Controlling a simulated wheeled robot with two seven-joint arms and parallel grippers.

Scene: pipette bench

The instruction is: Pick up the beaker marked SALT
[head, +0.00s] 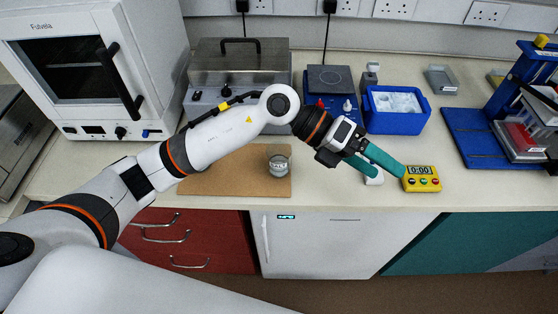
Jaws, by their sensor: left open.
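A small glass beaker (279,165) with pale contents stands upright on a brown board (222,178) near the front of the bench. Its label is too small to read, so I cannot tell whether it says SALT. My left gripper (386,174) has teal fingers and is open. It is to the right of the beaker, clear of it, close to a yellow timer (422,179). A small white item (374,179) shows by the fingers, partly hidden. My right gripper is not in view.
An oven (70,60) stands at the left and a lidded metal bath (238,75) behind the board. A hotplate (330,80), a blue ice tub (396,122) and a blue stand (470,140) line the back and right. The front of the bench beside the board is mostly clear.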

